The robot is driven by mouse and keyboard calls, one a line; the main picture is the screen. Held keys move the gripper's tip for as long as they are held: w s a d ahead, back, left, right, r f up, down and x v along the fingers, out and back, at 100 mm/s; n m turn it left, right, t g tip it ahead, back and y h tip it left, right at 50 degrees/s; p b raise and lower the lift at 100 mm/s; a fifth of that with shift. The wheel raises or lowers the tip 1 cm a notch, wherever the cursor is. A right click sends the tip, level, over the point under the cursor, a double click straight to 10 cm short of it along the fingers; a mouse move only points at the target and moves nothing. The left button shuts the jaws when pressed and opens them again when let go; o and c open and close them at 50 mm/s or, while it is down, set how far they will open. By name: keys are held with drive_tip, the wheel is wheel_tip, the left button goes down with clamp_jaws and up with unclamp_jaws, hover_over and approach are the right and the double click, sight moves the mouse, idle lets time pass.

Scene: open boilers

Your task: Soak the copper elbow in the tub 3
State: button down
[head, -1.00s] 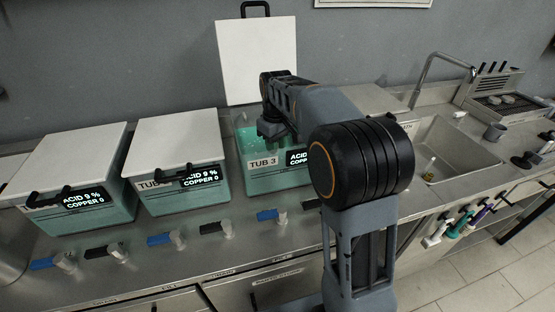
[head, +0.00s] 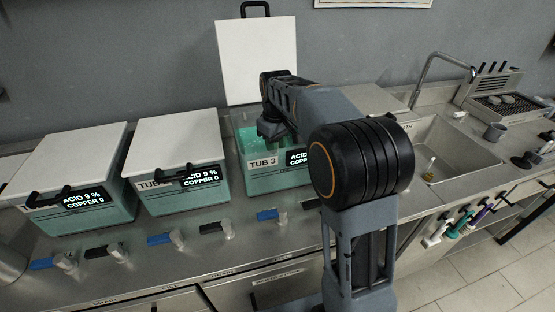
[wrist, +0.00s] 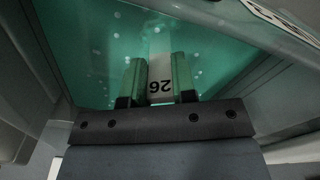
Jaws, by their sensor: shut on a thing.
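Tub 3 (head: 258,182) is a teal tub in the head view with its white lid (head: 257,62) standing open behind it. Its label reads TUB 3, and its display is partly hidden by my arm. My gripper (wrist: 158,60) points down into the tub over the green liquid (wrist: 95,50), which is dotted with pale bubbles. It is shut on a pale tag marked 26 (wrist: 160,82). I cannot make out the copper elbow; anything below the tag is hidden. In the head view my gripper (head: 272,136) is at the tub's opening.
Two closed tubs (head: 78,165) (head: 178,140) stand to the left, with displays reading acid 9 % and copper 0. Blue and black valve handles (head: 160,239) line the counter's front.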

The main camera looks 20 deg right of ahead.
drive_tip(key=shift+r, duration=0.1)
wheel_tip(320, 180, up, 16)
drive_tip(key=p, duration=1.4)
drive_tip(key=shift+f, duration=0.2)
drive_tip(key=shift+d+f, duration=0.1)
drive_tip(key=shift+d, duration=0.05)
idle(1.1)
